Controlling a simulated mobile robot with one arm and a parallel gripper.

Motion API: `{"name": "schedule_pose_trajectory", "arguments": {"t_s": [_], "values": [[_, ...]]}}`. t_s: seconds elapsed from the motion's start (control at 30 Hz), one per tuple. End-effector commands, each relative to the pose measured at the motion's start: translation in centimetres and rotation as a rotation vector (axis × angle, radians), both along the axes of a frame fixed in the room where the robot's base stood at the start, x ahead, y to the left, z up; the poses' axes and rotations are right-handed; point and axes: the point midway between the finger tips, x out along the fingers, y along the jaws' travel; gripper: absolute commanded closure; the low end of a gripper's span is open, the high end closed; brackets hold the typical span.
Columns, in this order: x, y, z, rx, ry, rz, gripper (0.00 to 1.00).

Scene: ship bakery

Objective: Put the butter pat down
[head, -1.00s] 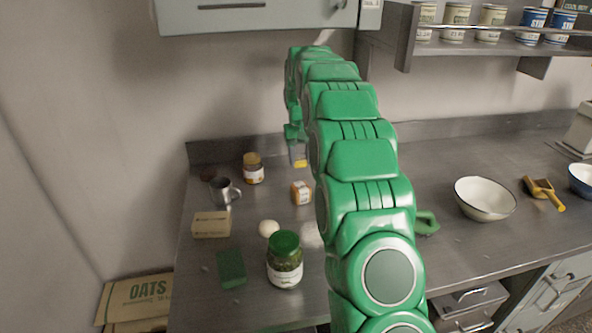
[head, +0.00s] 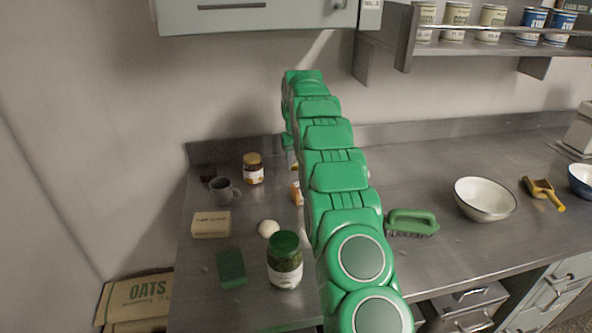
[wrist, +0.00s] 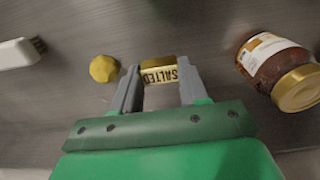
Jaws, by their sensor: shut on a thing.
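The butter pat (wrist: 160,74) is a small yellow block with a "SALTED" label, seen in the wrist view. My gripper (wrist: 159,84) is shut on it, with one grey finger on each side. The counter (wrist: 210,30) lies beyond it; I cannot tell whether the pat touches the surface. In the head view my arm hides most of the gripper and pat, near the back of the counter (head: 450,160).
A brown jar (head: 253,169) with a gold lid lies right of my gripper in the wrist view (wrist: 275,68); a yellow lumpy thing (wrist: 103,68) is left. A mug (head: 222,190), green-lidded jar (head: 285,262), brush (head: 411,222) and bowl (head: 484,200) stand around.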

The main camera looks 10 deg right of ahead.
Motion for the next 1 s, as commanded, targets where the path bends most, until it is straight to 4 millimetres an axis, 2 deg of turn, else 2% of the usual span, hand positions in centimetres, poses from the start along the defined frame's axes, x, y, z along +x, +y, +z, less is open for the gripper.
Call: {"name": "schedule_pose_trajectory", "arguments": {"t_s": [0.6, 1.0], "values": [[1.1, -0.1, -1.2, 0.000, -0.002, 0.000, 0.85], [1.0, 0.0, -4.3, 0.000, 0.002, 0.000, 0.85]]}}
